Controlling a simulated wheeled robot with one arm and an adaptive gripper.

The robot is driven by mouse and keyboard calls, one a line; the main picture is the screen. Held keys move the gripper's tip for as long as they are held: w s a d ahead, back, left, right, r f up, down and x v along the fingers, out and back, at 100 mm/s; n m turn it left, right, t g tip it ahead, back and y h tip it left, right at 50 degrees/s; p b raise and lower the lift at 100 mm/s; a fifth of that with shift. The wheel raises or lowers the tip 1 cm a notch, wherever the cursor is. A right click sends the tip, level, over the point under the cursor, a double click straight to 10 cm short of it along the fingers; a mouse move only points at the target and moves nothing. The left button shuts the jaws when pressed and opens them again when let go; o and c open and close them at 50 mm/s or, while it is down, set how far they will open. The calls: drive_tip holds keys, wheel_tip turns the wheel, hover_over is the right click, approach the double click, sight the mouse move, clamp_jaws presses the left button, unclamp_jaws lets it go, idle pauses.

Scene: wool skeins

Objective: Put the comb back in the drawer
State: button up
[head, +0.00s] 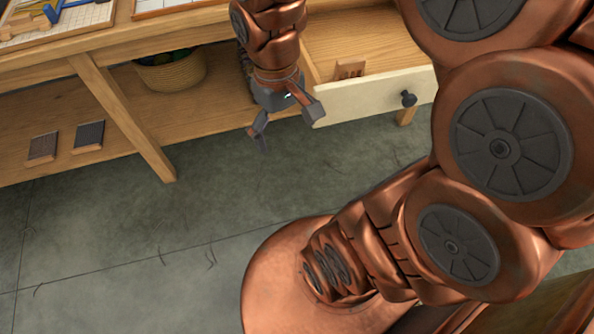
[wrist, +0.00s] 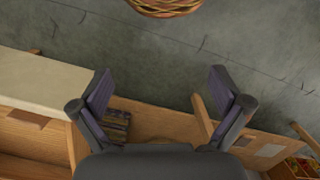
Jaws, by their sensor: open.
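A small brown wooden piece with notches, which looks like the comb (head: 349,69), is inside the open drawer, near its front panel. The drawer (head: 368,98) is pulled out, with a cream front and a dark knob (head: 408,98). In the wrist view the drawer front (wrist: 45,82) is at the left, with a brown piece (wrist: 27,118) inside. My gripper (head: 288,124) is open and empty, just left of the drawer front, pointing down over the floor. In the wrist view my gripper (wrist: 160,85) has its fingers wide apart with nothing held between them.
A woven basket (head: 172,75) and two dark flat pads, one brown-edged (head: 43,147) and one darker (head: 89,136), are on the lower shelf (head: 20,165). A table leg (head: 125,120) stands left of my gripper. The floor (head: 200,210) in front is clear.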

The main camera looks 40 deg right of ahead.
drive_tip(key=s+a+f, duration=0.2)
drive_tip(key=s+a, duration=0.1)
drive_tip(key=s, duration=0.4)
drive_tip(key=shift+s+f+g, duration=0.3)
drive_tip(key=shift+s+f, duration=0.05)
wheel_tip(320, 180, up, 24)
drive_tip(key=s+p, duration=0.1)
drive_tip(key=p, duration=2.1)
drive_tip(key=shift+s+f, duration=0.15)
drive_tip(key=shift+s, duration=0.1)
